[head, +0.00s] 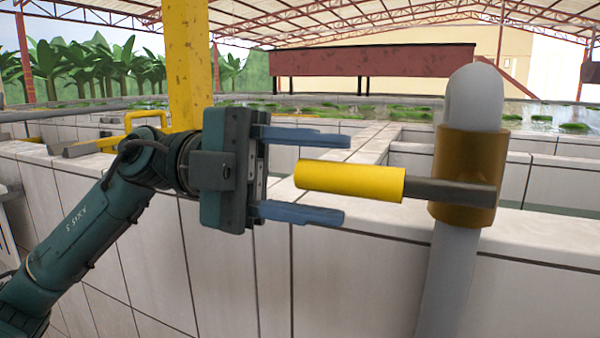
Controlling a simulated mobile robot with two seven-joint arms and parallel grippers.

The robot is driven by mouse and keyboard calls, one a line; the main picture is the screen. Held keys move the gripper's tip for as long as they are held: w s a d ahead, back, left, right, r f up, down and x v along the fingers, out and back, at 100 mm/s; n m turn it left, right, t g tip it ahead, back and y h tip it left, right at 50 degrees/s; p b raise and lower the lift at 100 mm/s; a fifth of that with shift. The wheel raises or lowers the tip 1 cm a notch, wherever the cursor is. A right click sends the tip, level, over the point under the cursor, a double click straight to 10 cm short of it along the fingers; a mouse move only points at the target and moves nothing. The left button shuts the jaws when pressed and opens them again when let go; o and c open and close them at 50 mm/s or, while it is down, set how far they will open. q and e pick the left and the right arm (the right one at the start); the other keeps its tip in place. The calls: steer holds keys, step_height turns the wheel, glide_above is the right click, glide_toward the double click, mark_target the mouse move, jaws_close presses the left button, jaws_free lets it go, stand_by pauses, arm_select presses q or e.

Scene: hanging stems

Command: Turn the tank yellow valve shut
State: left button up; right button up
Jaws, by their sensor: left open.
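The yellow valve handle (350,181) sticks out to the left, nearly level, from a grey stem (452,193). The stem joins a brass-coloured valve body (463,180) around an upright grey pipe (450,280). My left gripper (318,178) is open, with its blue-grey fingers pointing right. In the picture one finger is above the yellow handle and one below, with gaps on both sides. The handle's left end lies between the fingertips; I cannot tell whether they are at the same depth. My right gripper is not in view.
White tiled tank walls (380,270) run below and behind the valve. A yellow post (187,65) stands behind my left arm, with a yellow rail (145,115) beside it. Water with green plants (575,128) lies farther back.

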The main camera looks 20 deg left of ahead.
arm_select(q)
steer(key=a, duration=1.3)
steer(key=shift+b, duration=0.35)
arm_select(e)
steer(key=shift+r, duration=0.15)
arm_select(q)
steer(key=shift+f, duration=0.15)
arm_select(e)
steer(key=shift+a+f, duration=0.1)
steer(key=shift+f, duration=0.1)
